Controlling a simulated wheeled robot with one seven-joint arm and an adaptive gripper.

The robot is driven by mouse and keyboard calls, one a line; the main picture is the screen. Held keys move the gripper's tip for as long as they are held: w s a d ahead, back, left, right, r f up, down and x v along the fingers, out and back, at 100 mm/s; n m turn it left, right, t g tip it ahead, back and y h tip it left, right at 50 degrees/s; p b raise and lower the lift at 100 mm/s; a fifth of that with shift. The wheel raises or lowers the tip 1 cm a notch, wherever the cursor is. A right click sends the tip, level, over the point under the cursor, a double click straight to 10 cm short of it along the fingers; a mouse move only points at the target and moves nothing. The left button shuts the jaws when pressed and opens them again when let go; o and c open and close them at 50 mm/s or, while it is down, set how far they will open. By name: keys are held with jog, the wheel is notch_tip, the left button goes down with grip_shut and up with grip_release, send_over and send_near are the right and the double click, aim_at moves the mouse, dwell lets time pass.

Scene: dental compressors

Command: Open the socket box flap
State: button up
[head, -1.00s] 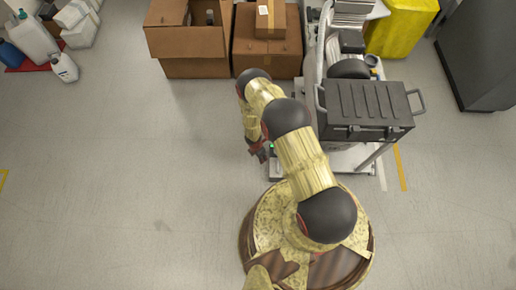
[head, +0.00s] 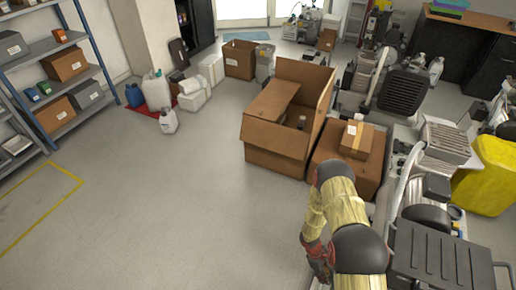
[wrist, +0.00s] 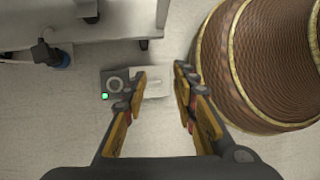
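The socket box (wrist: 115,86) is a small dark grey unit on the floor in the wrist view, with a round socket and a green light on its left part. A pale, light-coloured panel (wrist: 155,83) lies at its right side and looks like the flap; I cannot tell its angle. My gripper (wrist: 160,84) is open and empty, its two fingers spread on either side of the pale panel, above it as seen from the wrist. I cannot tell whether a fingertip touches it. In the head view the socket box is not visible.
A plug with a cable (wrist: 55,58) lies left of the socket box, beside a wheeled metal frame (wrist: 60,25). Cardboard boxes (head: 275,155) and a compressor with a dark case (head: 432,258) stand near my arm. Floor at left is clear.

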notch_tip(320, 180, up, 18)
jog(key=w+m, duration=0.3)
jog(key=m, duration=0.2)
jog(key=s+a+r+m+t+y, duration=0.1)
jog(key=s+a+r+m+t, duration=0.1)
jog(key=r, duration=1.5)
jog(key=s+a+r+m+t+y, duration=0.2)
jog(key=s+a+r, duration=0.4)
jog(key=r, duration=1.2)
jog(key=s+a+r+m+t+y+p, duration=0.1)
jog(key=s+a+r+m+t, duration=0.2)
jog(key=r, duration=1.4)
jog(key=s+a+t, duration=0.1)
jog(key=s, duration=0.2)
jog(key=shift+r+m+t, duration=0.15)
jog(key=shift+m+t, duration=0.25)
jog(key=shift+s+r, duration=0.1)
jog(key=shift+r, duration=0.1)
jog(key=shift+c, duration=0.7)
jog(key=c, duration=0.4)
